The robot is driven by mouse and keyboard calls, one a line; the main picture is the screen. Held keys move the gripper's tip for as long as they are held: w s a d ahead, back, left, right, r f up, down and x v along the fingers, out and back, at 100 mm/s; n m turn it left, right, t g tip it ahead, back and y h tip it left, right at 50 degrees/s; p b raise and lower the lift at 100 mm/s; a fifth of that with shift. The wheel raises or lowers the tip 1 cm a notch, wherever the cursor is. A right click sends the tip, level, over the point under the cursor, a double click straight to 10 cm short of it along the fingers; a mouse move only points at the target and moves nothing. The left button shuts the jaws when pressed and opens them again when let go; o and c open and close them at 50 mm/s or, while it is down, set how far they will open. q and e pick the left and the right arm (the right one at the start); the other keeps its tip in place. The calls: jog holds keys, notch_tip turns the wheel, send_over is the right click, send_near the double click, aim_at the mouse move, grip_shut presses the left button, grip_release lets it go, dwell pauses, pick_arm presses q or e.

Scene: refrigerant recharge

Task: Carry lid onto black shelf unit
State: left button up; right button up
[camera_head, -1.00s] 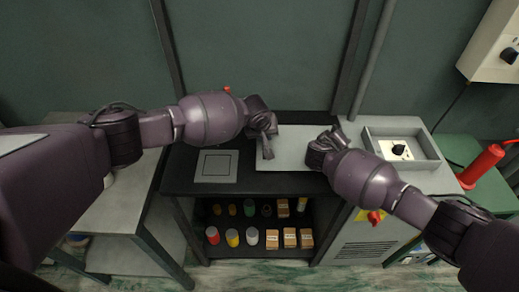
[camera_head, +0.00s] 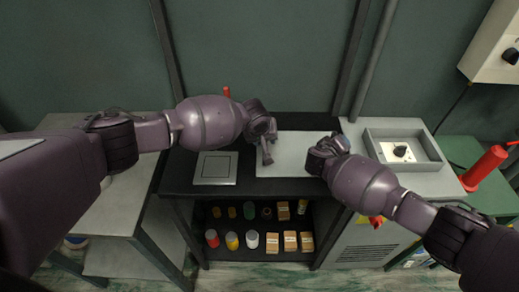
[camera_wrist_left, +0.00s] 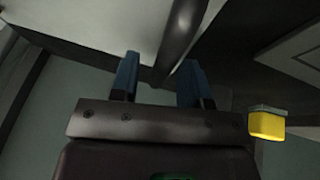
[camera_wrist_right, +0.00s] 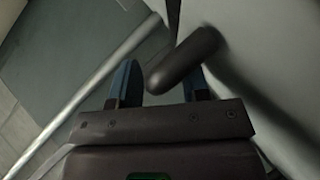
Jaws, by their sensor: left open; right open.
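The lid (camera_head: 289,160) is a flat light grey plate on the right part of the top of the black shelf unit (camera_head: 180,180). It looks level; I cannot tell whether it rests fully on the top. My left gripper (camera_head: 267,155) is at its left end and my right gripper (camera_head: 318,160) at its right end. In the left wrist view, a dark bar handle (camera_wrist_left: 181,42) lies between the open fingers (camera_wrist_left: 160,78). In the right wrist view, a dark rounded handle (camera_wrist_right: 185,60) lies by the open fingers (camera_wrist_right: 158,85). The grippers hide the handles in the head view.
A square grey plate (camera_head: 215,168) lies on the shelf unit's top, left of the lid. Several cans and boxes (camera_head: 290,240) stand on the shelves below. A grey cabinet (camera_head: 365,240) with an open recess (camera_head: 402,150) adjoins on the right. A grey table (camera_head: 110,215) stands left.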

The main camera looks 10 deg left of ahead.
pick_arm(q)
jog(key=v, duration=1.1)
pick_arm(e)
jog(key=v, duration=1.2)
